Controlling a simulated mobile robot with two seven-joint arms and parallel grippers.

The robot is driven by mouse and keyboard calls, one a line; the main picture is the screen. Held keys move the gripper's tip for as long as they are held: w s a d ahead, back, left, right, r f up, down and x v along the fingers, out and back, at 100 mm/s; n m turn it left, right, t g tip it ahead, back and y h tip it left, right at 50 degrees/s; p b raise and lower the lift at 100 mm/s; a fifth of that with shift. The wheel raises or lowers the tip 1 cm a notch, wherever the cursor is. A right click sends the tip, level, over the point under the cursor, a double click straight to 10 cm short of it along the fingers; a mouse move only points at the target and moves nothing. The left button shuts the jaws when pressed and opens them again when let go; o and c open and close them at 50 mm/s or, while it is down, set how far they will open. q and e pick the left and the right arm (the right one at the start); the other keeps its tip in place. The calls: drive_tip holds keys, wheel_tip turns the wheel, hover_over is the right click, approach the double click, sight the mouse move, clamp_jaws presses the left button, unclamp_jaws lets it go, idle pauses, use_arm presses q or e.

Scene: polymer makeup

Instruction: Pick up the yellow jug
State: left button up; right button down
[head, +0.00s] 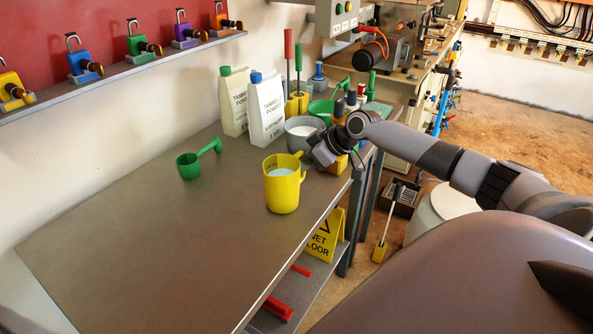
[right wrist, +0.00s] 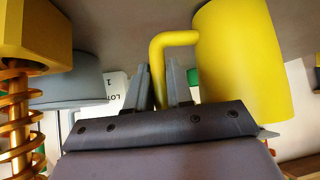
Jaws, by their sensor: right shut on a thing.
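The yellow jug (head: 282,192) is upright near the right edge of the metal table, with pale contents showing at its top. It also shows at the right of the right wrist view (right wrist: 243,60). My right gripper (head: 318,152) reaches in from the right. In the right wrist view its fingers (right wrist: 168,85) are on either side of the jug's handle and shut on it. I cannot tell whether the jug's base touches the table. My left gripper is not in view.
A green scoop (head: 188,165) stands left of the jug. Two white bottles (head: 265,108), a grey bowl (head: 301,132) and several tools stand behind. The table's (head: 150,250) front left is clear. A yellow wet-floor sign (head: 325,238) stands below.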

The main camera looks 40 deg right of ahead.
wheel_tip(320, 180, up, 20)
idle(0.6)
drive_tip(key=shift+r, duration=0.1)
drive_tip(key=shift+s, duration=0.1)
idle(0.4)
